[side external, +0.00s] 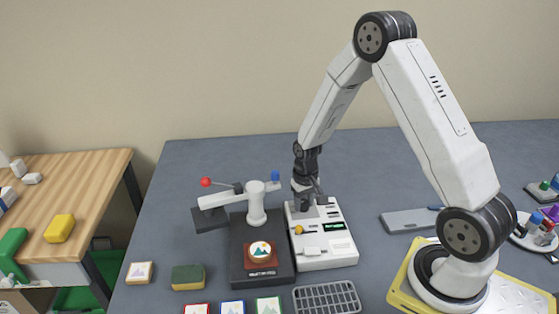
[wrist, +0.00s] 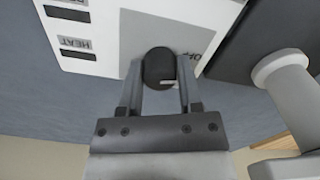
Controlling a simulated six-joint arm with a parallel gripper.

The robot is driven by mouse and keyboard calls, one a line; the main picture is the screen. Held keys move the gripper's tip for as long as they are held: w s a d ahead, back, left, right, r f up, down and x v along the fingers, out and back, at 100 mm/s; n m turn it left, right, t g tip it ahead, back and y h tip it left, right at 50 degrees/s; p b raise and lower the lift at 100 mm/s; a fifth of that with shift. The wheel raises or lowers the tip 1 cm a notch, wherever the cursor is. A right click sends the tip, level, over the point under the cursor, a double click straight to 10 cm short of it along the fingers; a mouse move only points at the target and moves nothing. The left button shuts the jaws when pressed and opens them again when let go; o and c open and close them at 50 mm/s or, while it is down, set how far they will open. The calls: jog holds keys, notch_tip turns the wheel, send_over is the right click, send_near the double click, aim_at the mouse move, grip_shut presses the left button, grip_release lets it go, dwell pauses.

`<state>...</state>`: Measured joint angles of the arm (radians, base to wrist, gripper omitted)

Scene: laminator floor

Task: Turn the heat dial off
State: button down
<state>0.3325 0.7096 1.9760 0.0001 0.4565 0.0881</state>
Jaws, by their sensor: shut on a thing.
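The heat dial (wrist: 159,68) is a round dark knob with a pale pointer mark, on the white control panel (wrist: 110,30). An "OFF" label is printed beside it, and a "HEAT" label lies farther left in the wrist view. My gripper (wrist: 158,82) is shut on the dial, one finger on each side. In the side view my gripper (side external: 306,200) reaches down to the back end of the white control unit (side external: 325,262), and the dial is mostly hidden there by the gripper. The pointer's exact setting is hard to read.
Left of the unit stands a dark press (side external: 240,240) with a white lever arm ending in a red ball (side external: 206,182). A sponge (side external: 188,277), small framed cards and a wire rack (side external: 327,298) lie in front. A grey slab (side external: 408,220) lies to the right. Behind the unit the table is clear.

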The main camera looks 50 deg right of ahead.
aim_at(304, 201)
dwell(0.3)
jog(key=shift+c, duration=1.4)
grip_release()
jog(key=shift+r, duration=0.1)
jog(key=shift+r, duration=3.85)
